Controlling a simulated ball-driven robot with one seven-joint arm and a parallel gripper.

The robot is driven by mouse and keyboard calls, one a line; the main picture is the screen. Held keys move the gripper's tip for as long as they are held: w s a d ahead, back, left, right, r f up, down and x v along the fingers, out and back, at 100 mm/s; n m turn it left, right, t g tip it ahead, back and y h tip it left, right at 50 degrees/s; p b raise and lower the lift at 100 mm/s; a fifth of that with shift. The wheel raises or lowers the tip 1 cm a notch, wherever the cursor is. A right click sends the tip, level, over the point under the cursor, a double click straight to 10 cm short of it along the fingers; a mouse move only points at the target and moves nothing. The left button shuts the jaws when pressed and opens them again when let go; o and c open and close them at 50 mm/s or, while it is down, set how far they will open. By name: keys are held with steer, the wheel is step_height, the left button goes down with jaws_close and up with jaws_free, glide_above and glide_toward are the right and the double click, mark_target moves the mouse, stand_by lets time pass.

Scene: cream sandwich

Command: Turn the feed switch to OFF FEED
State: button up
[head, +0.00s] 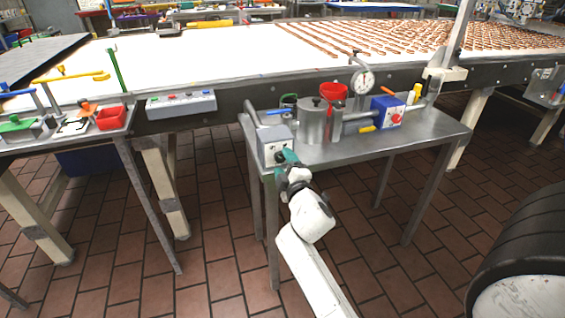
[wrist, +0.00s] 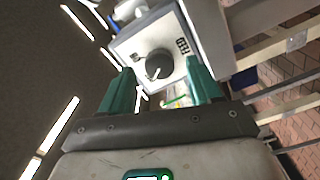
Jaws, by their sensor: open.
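The feed switch is a dark round knob (wrist: 159,64) on the face of a pale grey box. In the head view the switch box (head: 271,147) sits at the left front corner of the small metal table. My gripper (wrist: 163,82) has green fingers, apart and empty, one on each side of the knob's lower area. The knob appears just beyond the fingertips; I cannot tell whether they touch it. In the head view my gripper (head: 287,158) partly covers the box front.
A metal cylinder (head: 313,122), a red funnel (head: 334,91), a dial gauge (head: 363,81) and a blue box with a red front (head: 387,112) stand on the metal table (head: 410,138). A long white conveyor (head: 215,60) runs behind. Tiled floor is open in front.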

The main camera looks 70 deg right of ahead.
steer(key=b+v, duration=0.1)
steer(key=v, duration=0.7)
steer(key=shift+s+a+b, duration=0.25)
steer(key=shift+s+b, duration=0.05)
steer(key=shift+b, duration=0.1)
